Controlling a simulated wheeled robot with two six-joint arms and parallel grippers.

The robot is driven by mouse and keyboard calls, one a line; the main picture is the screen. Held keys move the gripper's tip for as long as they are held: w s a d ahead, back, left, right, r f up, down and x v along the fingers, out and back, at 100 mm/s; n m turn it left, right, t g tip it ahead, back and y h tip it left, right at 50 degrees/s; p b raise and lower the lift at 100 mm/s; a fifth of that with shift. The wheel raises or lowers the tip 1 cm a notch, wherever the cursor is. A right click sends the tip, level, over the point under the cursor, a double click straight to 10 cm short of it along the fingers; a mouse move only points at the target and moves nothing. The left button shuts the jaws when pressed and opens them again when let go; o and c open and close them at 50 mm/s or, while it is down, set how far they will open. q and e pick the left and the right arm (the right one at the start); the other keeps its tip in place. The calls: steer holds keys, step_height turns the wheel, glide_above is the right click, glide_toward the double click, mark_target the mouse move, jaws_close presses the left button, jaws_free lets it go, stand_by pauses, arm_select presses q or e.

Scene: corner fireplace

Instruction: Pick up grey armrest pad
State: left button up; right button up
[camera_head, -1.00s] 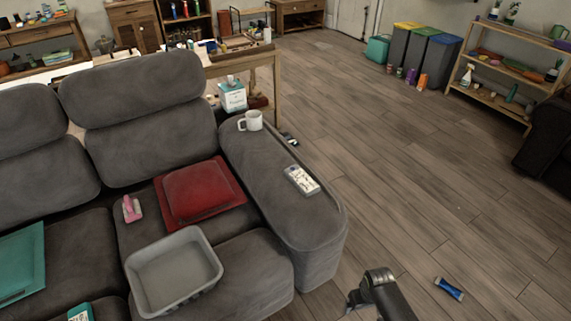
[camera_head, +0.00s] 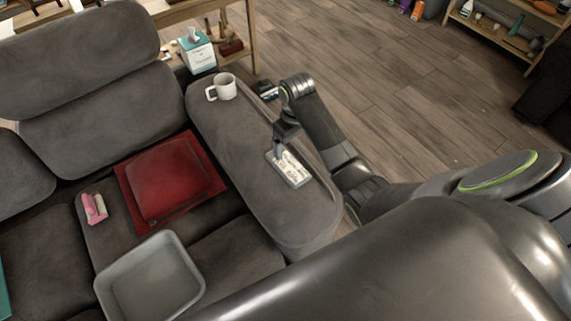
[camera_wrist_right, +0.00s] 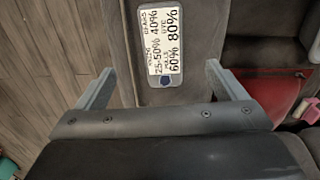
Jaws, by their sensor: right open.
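The grey armrest pad (camera_head: 235,140) is the long padded top of the sofa's right arm. It also shows in the right wrist view (camera_wrist_right: 195,35). I cannot make out a separate pad on the armrest. A white card with black print (camera_head: 289,168) lies flat on its front part; the print shows in the right wrist view (camera_wrist_right: 165,40). My right gripper (camera_head: 279,153) is just above the armrest at the card's far end. Its fingers (camera_wrist_right: 162,78) are open and apart, with the card's near end between them in the picture. My left gripper is out of view.
A white mug (camera_head: 222,87) stands on the armrest's back end. A red cushion (camera_head: 170,180), a pink object (camera_head: 94,208) and a grey tray (camera_head: 150,280) lie on the seats. A tissue box (camera_head: 198,52) stands behind. The wooden floor at right is open.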

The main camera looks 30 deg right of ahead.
glide_above(290, 167)
steer(key=f, duration=0.7)
steer(key=shift+s+d+f, duration=0.25)
steer(key=shift+s+d, duration=0.1)
steer(key=shift+w+a+f+b, duration=0.1)
steer(key=shift+w+f+b, duration=0.05)
steer(key=shift+f, duration=0.75)
steer(key=shift+w+a+f+b, duration=0.1)
steer(key=shift+f+b, duration=0.05)
steer(key=shift+f, duration=0.8)
steer(key=shift+w+a+f+b, duration=0.1)
steer(key=shift+w+f+b, duration=0.05)
steer(key=shift+f, duration=0.75)
steer(key=c, duration=1.1)
